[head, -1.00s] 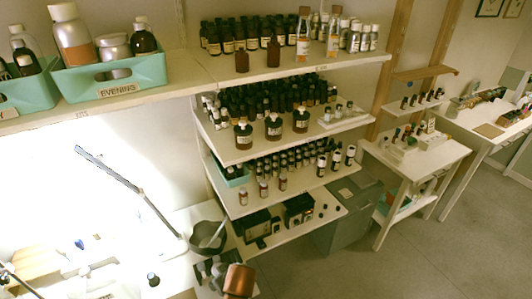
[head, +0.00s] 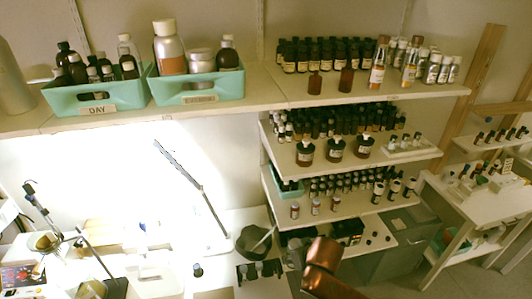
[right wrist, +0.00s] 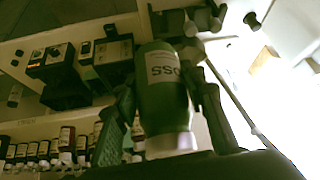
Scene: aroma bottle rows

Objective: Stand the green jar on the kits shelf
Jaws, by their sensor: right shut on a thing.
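In the right wrist view, a green jar (right wrist: 163,95) with a pale cap and white label fills the middle. The label lettering appears upside down in that view. My right gripper (right wrist: 165,110) is shut on the jar, one finger on each side. In the head view my copper-coloured right arm shows at the bottom, but the jar and gripper cannot be made out there. The long upper-left shelf (head: 135,118) bears two mint trays, labelled DAY (head: 97,110) and EVENING (head: 200,100). My left gripper is not in view.
Dark bottles (head: 325,55) and white-capped bottles stand on the upper right shelf, with lower bottle shelves beneath. A bare shelf strip lies right of the EVENING tray. A lamp arm (head: 190,175) and dark pot (head: 255,240) stand on the bright bench below.

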